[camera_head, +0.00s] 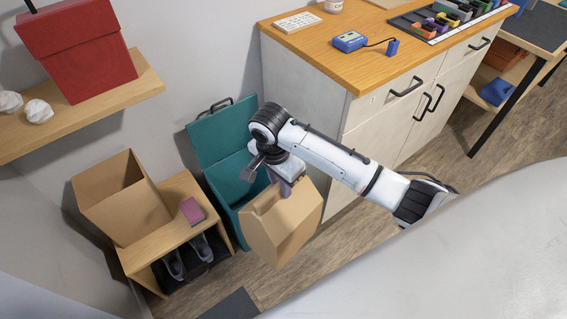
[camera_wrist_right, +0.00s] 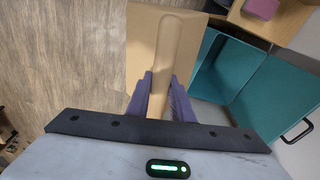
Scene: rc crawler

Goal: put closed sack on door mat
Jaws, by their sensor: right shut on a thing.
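The closed sack (camera_head: 285,228) is a tan paper-like bag with a ridged, folded top. It hangs from my right gripper (camera_head: 284,186), slightly tilted, in front of the teal chest. In the right wrist view the purple fingers of the right gripper (camera_wrist_right: 160,95) are shut on the top ridge of the sack (camera_wrist_right: 145,50). A dark grey flat piece, which looks like the door mat (camera_head: 232,306), shows at the bottom edge of the head view, below and left of the sack. Most of it is cut off. My left gripper is not in view.
An open teal chest (camera_head: 208,150) stands behind the sack. Left of it, a wooden shoe bench (camera_head: 150,255) carries an open tan box (camera_head: 122,200) and a mauve block (camera_head: 192,210). A wooden-topped cabinet (camera_head: 345,75) stands at the right. Wood floor (camera_head: 190,300) shows near the mat.

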